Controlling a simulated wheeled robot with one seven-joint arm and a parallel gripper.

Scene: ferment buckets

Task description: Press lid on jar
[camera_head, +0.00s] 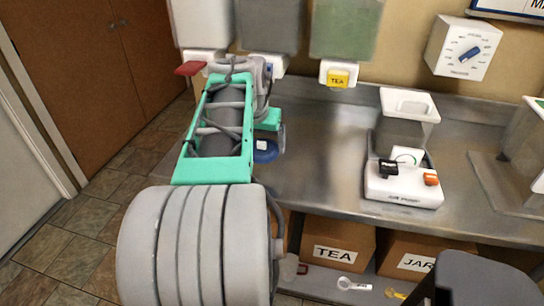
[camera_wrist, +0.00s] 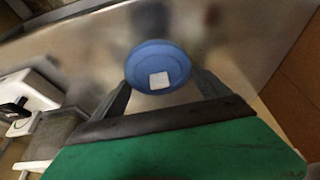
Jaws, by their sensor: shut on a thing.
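A round blue lid (camera_wrist: 158,67) with a white square label on top lies between the two fingers of my gripper (camera_wrist: 160,84) in the wrist view. The gripper is shut on it. In the head view the lid (camera_head: 265,151) shows just below my gripper (camera_head: 268,138), over the left part of the steel counter. A jar cannot be made out in either view; whatever is under the lid is hidden.
Boxes marked TEA (camera_head: 338,252) and JAR (camera_head: 412,262) sit below.

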